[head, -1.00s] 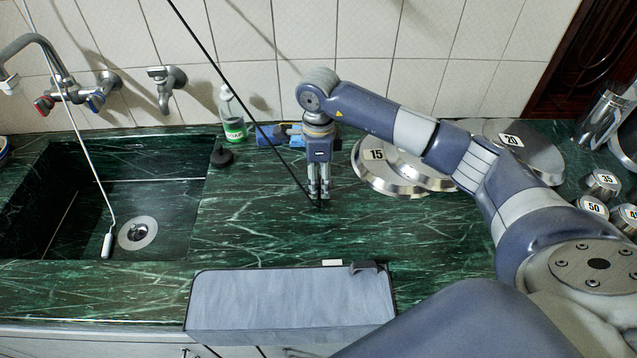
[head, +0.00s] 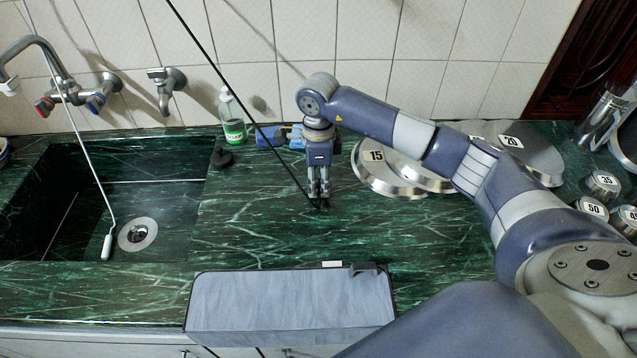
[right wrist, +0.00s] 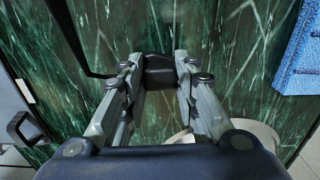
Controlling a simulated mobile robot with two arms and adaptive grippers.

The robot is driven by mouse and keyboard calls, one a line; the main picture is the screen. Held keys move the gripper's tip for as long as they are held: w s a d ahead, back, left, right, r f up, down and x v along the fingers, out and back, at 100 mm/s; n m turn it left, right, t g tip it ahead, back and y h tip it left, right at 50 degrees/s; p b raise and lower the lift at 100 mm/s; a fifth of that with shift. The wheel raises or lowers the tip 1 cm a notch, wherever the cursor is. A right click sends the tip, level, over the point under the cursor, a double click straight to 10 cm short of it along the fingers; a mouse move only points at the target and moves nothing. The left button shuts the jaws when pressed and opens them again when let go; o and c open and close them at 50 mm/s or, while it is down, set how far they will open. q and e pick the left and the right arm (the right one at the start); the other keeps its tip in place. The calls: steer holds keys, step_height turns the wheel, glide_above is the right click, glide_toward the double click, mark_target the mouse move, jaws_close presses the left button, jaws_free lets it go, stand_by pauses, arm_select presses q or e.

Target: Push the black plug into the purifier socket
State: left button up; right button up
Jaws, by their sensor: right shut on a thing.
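My right gripper (head: 319,192) is shut, with its fingers pointing down just over the green marble counter. In the right wrist view, the black plug (right wrist: 159,70) sits between the tips of its two fingers. A black cable (head: 236,100) runs from the upper left down to the plug. The purifier (head: 290,308) appears to be the grey box at the counter's front edge, nearer than the gripper and apart from it. I cannot make out its socket. My left gripper is not in view.
A sink (head: 75,225) lies at left, with a white-ended cord hanging in it. Metal weights (head: 388,176) are at right. The counter (head: 255,225) between the gripper and grey box is clear.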

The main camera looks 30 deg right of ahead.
mark_target(318, 182)
steer(key=shift+r, duration=0.55)
step_height(318, 182, up, 3)
steer(key=shift+w+f+b, duration=0.1)
steer(key=shift+f+b, duration=0.1)
steer(key=shift+b, duration=0.5)
steer(key=s+a+b, duration=0.1)
steer(key=s+a, duration=0.2)
steer(key=s, duration=0.1)
steer(key=s+a+r, duration=0.1)
steer(key=s+a, duration=0.2)
steer(key=s, duration=0.2)
steer(key=s+a+b, duration=0.1)
steer(key=s+a, duration=0.2)
steer(key=s, duration=0.1)
steer(key=shift+s+a+r+b, duration=0.1)
steer(key=shift+s+r+b, duration=0.05)
steer(key=shift+b, duration=0.15)
